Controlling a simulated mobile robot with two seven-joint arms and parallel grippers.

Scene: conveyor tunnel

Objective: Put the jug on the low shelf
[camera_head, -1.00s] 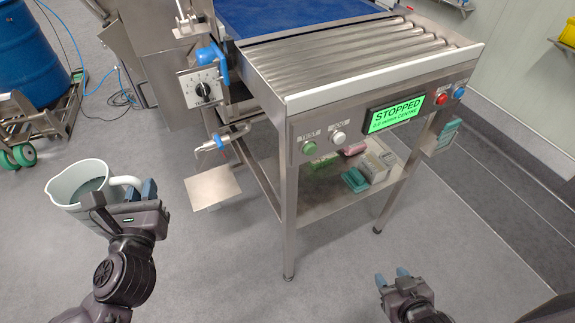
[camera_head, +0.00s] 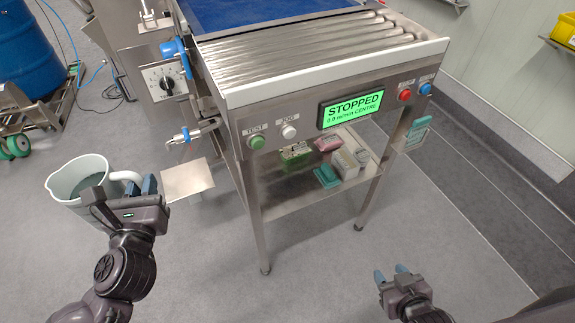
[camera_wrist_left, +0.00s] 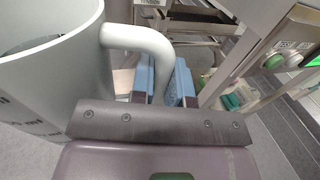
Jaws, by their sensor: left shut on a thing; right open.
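The pale grey-white jug (camera_head: 84,176) is at the left of the head view, upright, with dark markings inside or on its wall. My left gripper (camera_head: 140,186) is shut on its handle and holds it up off the floor. The left wrist view shows the jug (camera_wrist_left: 52,85) with its handle (camera_wrist_left: 140,38) between the blue fingertips (camera_wrist_left: 160,82). My right gripper (camera_head: 393,277) is open and empty at the lower right, in front of the conveyor. The low shelf (camera_head: 285,193) is the metal shelf beneath the conveyor, to the right of the jug.
On the shelf stand a teal item (camera_head: 327,176), a pink item (camera_head: 327,143) and pale boxes (camera_head: 347,164). Conveyor legs (camera_head: 255,225) frame the shelf front. A small metal plate (camera_head: 187,179) juts out between jug and shelf. The shelf's front left is bare.

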